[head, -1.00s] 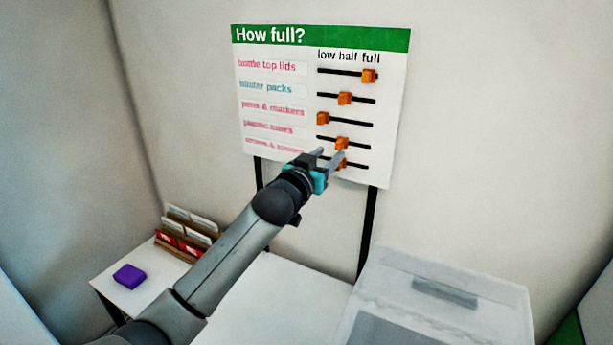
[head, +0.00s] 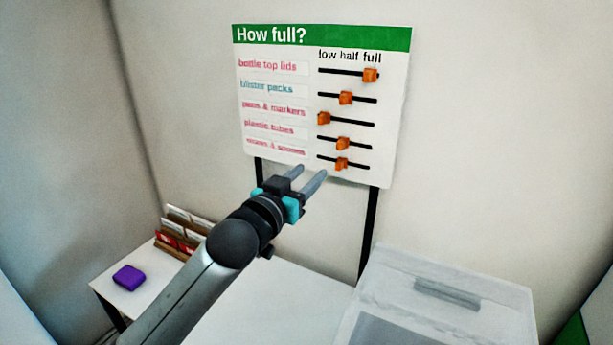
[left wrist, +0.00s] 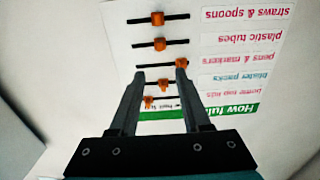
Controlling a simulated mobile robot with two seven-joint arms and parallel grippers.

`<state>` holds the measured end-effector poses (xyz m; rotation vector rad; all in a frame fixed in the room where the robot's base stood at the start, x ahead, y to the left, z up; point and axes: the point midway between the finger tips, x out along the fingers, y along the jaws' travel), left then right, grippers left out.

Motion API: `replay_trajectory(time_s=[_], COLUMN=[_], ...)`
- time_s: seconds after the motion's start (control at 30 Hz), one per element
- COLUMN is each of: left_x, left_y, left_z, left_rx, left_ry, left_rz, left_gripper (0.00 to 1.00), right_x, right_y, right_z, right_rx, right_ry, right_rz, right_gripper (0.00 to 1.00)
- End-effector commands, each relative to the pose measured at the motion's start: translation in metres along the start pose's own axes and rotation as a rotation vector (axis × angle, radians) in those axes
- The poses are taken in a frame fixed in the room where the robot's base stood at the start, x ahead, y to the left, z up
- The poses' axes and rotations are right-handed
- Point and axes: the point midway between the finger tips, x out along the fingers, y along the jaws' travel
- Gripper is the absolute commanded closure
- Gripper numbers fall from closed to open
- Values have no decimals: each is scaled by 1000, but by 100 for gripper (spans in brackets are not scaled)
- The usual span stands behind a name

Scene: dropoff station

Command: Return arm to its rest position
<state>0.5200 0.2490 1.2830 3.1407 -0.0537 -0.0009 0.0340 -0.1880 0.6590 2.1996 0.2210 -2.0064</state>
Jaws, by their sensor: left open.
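My left gripper (head: 308,178) is in the middle of the head view, in front of the lower edge of the "How full?" board (head: 270,120). Its two grey fingers are apart with nothing between them. In the left wrist view the gripper (left wrist: 160,80) is also open and empty, and the board (left wrist: 245,65) appears upside down behind the fingers. The board has several sliders with orange knobs; the top knob (head: 370,75) is towards full, the third knob (head: 324,118) towards low, and the bottom knob (head: 342,163) near half. My right gripper is not in view.
A small white table (head: 115,298) at the left holds a purple block (head: 129,278) and a card rack (head: 180,240). A clear lidded bin (head: 500,300) stands at the lower right. A white surface (head: 270,305) lies below the board. The wall space right of the board is clear.

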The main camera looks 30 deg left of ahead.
Motion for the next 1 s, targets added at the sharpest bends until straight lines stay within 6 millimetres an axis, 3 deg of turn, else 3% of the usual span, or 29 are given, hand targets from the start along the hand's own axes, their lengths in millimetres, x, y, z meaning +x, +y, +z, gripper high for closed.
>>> replay_trajectory(time_s=[0.37, 0.47, 0.53, 0.67, 0.8, 1.0], left_x=[0, -8, -21, -69, -139, -227], left_y=[0, 6, 13, 33, 56, 79], left_z=[3, 24, 52, 127, 194, 243], left_rx=[1, 4, 10, 35, 67, 96], left_ry=[-7, -67, -155, -409, -696, -1000], left_rz=[-1, -7, -16, -29, -17, 28], left_gripper=[52, 52, 52, 52, 52, 52], right_x=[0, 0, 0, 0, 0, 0], right_y=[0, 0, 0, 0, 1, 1], right_z=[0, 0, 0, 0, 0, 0], right_rx=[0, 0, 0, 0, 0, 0], right_ry=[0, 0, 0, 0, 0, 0], right_rz=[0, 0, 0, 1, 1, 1], right_gripper=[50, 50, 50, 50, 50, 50])
